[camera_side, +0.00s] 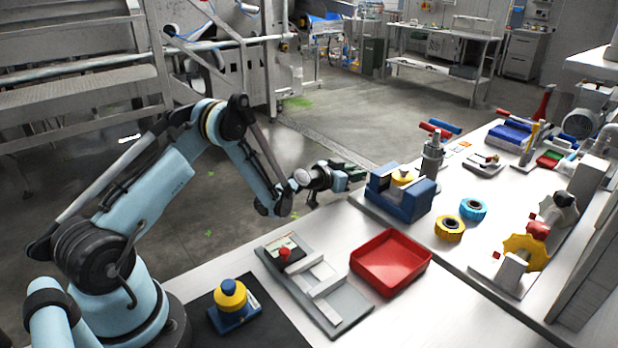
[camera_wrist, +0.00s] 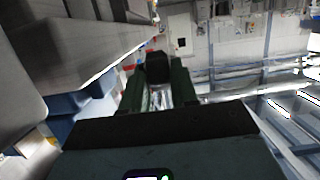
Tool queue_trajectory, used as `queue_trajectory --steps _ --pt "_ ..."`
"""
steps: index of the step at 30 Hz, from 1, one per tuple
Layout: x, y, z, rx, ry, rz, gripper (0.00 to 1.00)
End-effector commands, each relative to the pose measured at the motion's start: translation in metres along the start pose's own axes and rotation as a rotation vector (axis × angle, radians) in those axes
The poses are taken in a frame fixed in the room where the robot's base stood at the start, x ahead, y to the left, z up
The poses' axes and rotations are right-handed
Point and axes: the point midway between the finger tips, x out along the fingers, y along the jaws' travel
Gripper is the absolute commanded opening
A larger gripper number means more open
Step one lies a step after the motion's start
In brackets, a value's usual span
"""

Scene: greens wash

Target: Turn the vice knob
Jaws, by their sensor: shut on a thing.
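The blue vice (camera_side: 412,204) stands at the near left edge of the back bench, with a yellow part (camera_side: 402,177) between its jaws. My gripper (camera_side: 357,174) reaches in level at the vice's left side. In the wrist view, my gripper's two dark green fingers (camera_wrist: 158,84) are closed around a dark, blocky knob (camera_wrist: 158,66), which appears to be the vice knob. Blue surfaces, likely the vice body (camera_wrist: 98,105), show to the left of the fingers. In the side view the knob is hidden by my gripper.
A red tray (camera_side: 392,262) and a grey plate fixture with a red knob (camera_side: 284,253) lie in front of the vice. Yellow (camera_side: 449,229) and blue (camera_side: 473,209) rings sit to its right. A grey cylinder with a red handle (camera_side: 432,157) stands close behind. Open floor lies left of it.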

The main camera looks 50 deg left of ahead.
Motion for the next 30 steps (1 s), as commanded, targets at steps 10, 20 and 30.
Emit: queue_trajectory --steps 10,20,30 --pt "0.0005 -0.0004 -0.0007 -0.002 0.048 -0.002 0.00" --pt "0.0009 -0.0003 -0.0010 -0.003 0.049 -0.002 0.00" --pt "0.0005 -0.0001 -0.0002 -0.002 0.047 0.000 0.49"
